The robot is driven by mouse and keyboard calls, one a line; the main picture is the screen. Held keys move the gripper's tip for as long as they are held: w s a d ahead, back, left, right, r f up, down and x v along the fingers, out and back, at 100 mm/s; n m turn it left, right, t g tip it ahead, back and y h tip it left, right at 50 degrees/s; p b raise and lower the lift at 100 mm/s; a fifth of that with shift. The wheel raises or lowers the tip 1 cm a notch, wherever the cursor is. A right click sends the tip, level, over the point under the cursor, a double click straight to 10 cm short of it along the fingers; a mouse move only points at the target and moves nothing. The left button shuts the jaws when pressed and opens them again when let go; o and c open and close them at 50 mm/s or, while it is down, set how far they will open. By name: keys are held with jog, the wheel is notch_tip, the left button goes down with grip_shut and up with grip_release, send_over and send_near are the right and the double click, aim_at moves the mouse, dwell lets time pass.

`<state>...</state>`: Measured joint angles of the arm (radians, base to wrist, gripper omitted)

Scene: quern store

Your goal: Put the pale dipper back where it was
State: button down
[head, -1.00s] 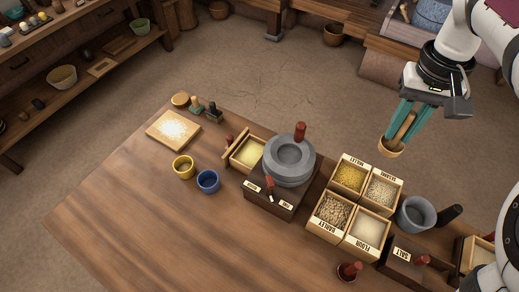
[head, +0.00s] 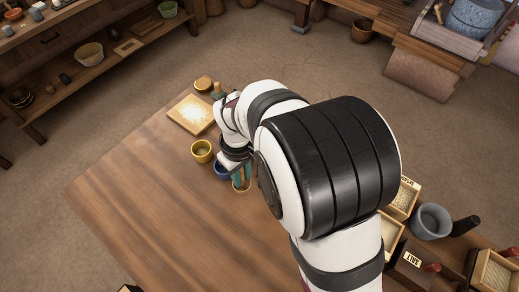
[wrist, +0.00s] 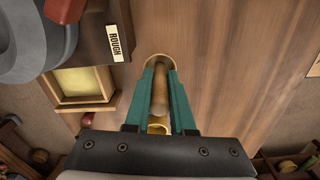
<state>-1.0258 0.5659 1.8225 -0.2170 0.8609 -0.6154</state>
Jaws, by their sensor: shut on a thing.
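The pale dipper is held in my gripper (wrist: 160,72), which is shut on its light wooden handle (wrist: 160,92). The dipper's round bowl (wrist: 158,60) shows beyond the fingertips in the wrist view, over the bare table. In the head view the green fingers and the bowl (head: 242,187) show just right of the blue cup (head: 221,169). The yellow cup (head: 202,151) stands behind and to the left; a yellow rim (wrist: 157,128) shows between the fingers in the wrist view. I cannot tell whether the bowl touches the table.
My arm hides the quern in the head view; the grey quern (wrist: 45,35) and its open drawer (wrist: 85,84) are left of my gripper in the wrist view. A floury board (head: 192,115) lies behind the cups. Grain boxes (head: 402,200) and a grey pot (head: 432,220) stand at right. The left table is clear.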

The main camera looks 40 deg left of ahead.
aim_at(243, 185)
notch_tip(243, 185, down, 5)
jog(key=shift+f, duration=0.1)
jog(key=c, duration=0.8)
grip_release()
jog(key=shift+o, duration=0.2)
